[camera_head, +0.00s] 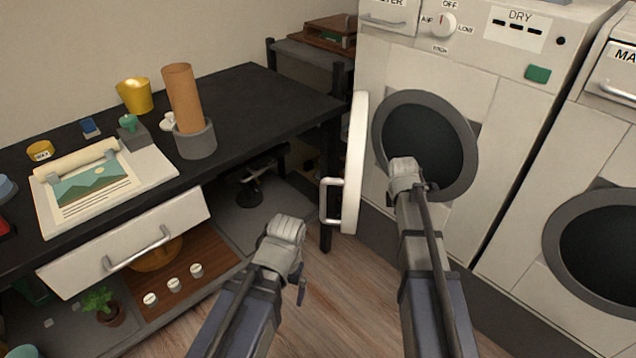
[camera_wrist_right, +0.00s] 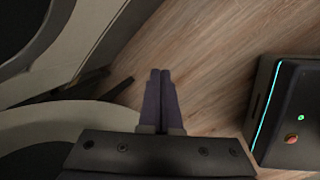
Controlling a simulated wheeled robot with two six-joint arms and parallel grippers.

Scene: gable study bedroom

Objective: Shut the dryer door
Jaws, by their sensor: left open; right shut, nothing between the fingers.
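The dryer door (camera_head: 354,165) is white and round, swung wide open and seen nearly edge-on, with its pale bar handle (camera_head: 324,203) facing left. The dryer (camera_head: 485,95) stands behind, its dark round opening (camera_head: 425,140) ringed in grey and uncovered. My left gripper (camera_head: 297,268) is open and empty, below and left of the door handle, apart from it. My right arm reaches in front of the dryer opening, to the right of the door; its fingers are hard to see there. In the right wrist view my right gripper (camera_wrist_right: 160,75) is shut and empty above the wood floor.
A black desk (camera_head: 245,95) stands at left with a printed sheet, a yellow cup and a brown tube in a grey holder. Its white drawer (camera_head: 130,240) is below. A second machine (camera_head: 605,170) stands at right. Wood floor (camera_head: 330,290) is clear between my arms.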

